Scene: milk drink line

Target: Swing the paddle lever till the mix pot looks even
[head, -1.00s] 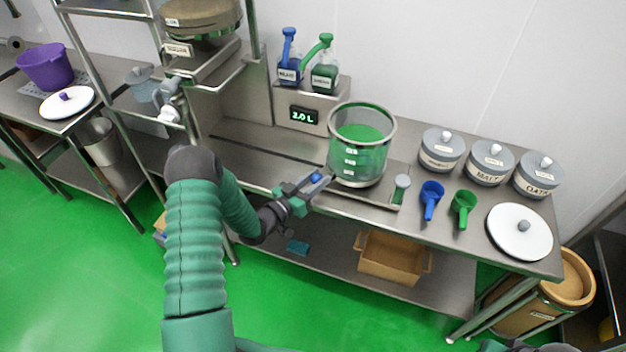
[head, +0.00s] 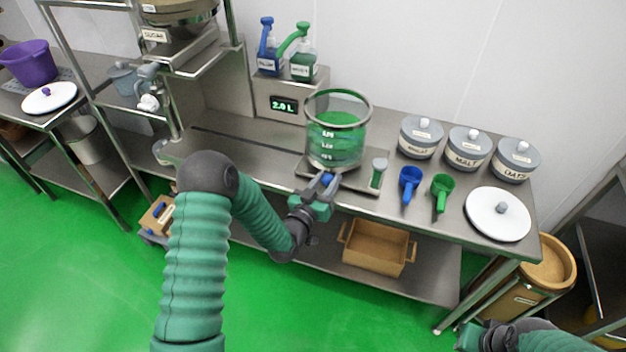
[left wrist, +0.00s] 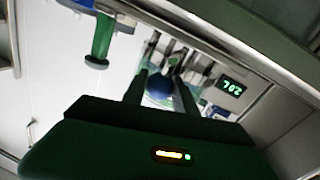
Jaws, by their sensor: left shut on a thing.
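The mix pot (head: 337,150) is a clear vessel with white level marks on the bench, holding green liquid in lighter and darker shades. I cannot tell whether the mix is even. The paddle lever's blue knob (head: 327,179) is at the pot's front foot; the rest of the lever is mostly hidden. My left gripper (head: 325,184) is shut on this knob. In the left wrist view the blue knob (left wrist: 160,88) sits between the two fingers. My right gripper (head: 468,336) is low at the bottom right, away from the bench; its fingers are unclear.
Blue (head: 409,184) and green (head: 442,190) scoops, a white lid (head: 498,214) and lidded canisters (head: 468,148) are farther right. A display (head: 284,105) reads 2.0 L. A wooden crate (head: 378,250) is below.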

